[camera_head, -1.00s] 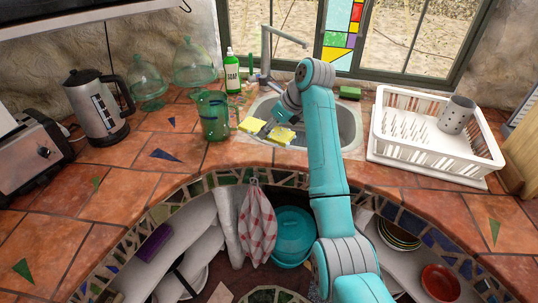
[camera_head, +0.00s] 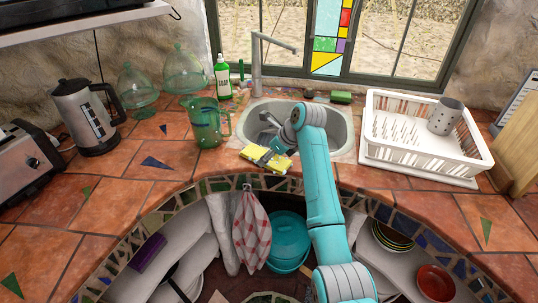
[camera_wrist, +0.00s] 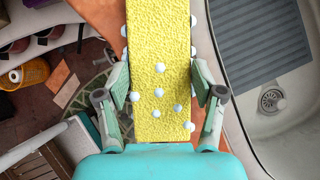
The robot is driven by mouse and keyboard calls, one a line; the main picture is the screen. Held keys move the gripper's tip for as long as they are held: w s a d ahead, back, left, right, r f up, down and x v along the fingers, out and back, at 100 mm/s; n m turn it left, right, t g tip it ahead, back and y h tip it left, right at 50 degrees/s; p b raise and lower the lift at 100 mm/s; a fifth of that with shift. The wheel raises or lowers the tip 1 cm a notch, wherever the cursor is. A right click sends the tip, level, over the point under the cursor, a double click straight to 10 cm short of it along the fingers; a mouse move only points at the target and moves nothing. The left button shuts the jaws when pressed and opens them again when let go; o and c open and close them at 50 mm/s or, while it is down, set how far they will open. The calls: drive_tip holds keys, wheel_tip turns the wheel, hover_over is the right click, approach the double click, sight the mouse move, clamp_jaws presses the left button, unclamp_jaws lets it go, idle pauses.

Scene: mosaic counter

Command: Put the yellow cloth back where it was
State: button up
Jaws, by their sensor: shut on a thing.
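The yellow cloth (camera_head: 251,152) is at the front-left of the sink, near the counter's front edge. It is a textured yellow strip with small white dots. In the wrist view the cloth (camera_wrist: 158,70) runs up between the two fingers and out of the frame. My gripper (camera_head: 266,158) is shut on it, with a dark finger crossing it in the head view. In the wrist view the fingers of my gripper (camera_wrist: 160,85) stand on both sides of the cloth. I cannot tell whether the cloth touches the counter.
The sink (camera_head: 338,128) lies just behind and right of the cloth. A green pitcher (camera_head: 207,125) stands close on its left. A green soap bottle (camera_head: 223,78) and the faucet (camera_head: 256,65) are behind. A white dish rack (camera_head: 425,155) is right. Open tile lies left of the pitcher.

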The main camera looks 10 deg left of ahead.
drive_tip(key=o, duration=1.2)
drive_tip(key=v, duration=1.2)
